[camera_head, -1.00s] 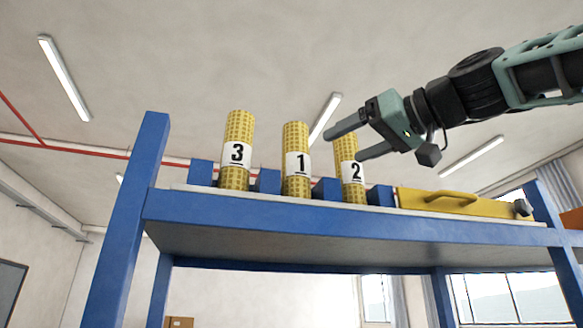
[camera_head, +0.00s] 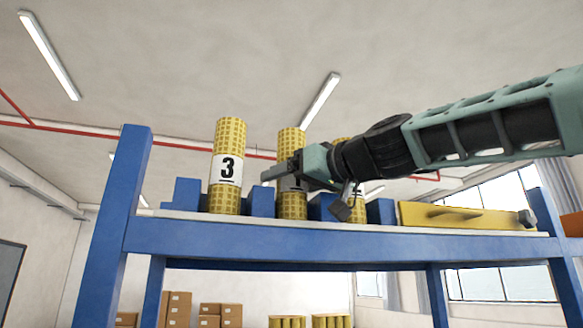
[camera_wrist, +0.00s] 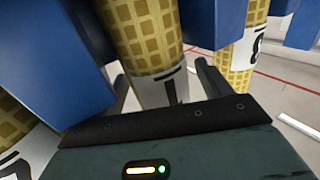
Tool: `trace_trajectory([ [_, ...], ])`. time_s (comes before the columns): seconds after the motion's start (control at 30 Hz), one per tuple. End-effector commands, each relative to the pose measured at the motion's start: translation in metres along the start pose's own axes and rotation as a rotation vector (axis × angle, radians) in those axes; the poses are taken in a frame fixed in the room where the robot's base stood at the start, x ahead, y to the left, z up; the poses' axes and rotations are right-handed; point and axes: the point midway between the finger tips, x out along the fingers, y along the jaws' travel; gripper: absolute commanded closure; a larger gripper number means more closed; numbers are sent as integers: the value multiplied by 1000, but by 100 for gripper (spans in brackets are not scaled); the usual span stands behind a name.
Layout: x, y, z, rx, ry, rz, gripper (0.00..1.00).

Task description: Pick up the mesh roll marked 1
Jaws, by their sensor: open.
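The mesh roll marked 1 (camera_head: 291,142) is a yellow gridded cylinder standing upright between blue blocks on the shelf. In the head view my gripper (camera_head: 281,170) covers its label; its top and foot still show. In the wrist view the roll (camera_wrist: 145,35) rises between my two open fingers, its white label with a black stroke partly hidden by the gripper body. I cannot tell whether the fingers touch it. The roll marked 3 (camera_head: 228,141) stands to the left. The roll marked 2 (camera_head: 341,147) is mostly hidden behind my arm.
Blue blocks (camera_head: 261,202) stand between the rolls, close to the gripper. A yellow tool with a handle (camera_head: 467,217) lies on the shelf to the right. The blue shelf frame (camera_head: 300,240) has a tall left post (camera_head: 120,200). Cardboard boxes (camera_head: 180,308) stand in the background.

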Motion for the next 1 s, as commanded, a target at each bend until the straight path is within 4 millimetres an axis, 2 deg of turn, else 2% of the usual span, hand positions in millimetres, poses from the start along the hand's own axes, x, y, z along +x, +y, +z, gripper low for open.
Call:
trace_trajectory([
  [0.03, 8, 0, -3, 2, -2, -1, 23],
  [0.13, 14, 0, -2, 0, -1, 0, 23],
  [0.37, 16, 0, 0, 0, 0, 0, 23],
  [0.4, 16, 0, 0, 0, 0, 0, 25],
  [0.5, 16, 0, 0, 0, 0, 0, 53],
  [0.6, 16, 0, 0, 0, 1, 0, 76],
  [0.87, 15, 0, -1, -1, 2, 1, 76],
  [1.0, 16, 0, -8, -1, 4, 0, 76],
])
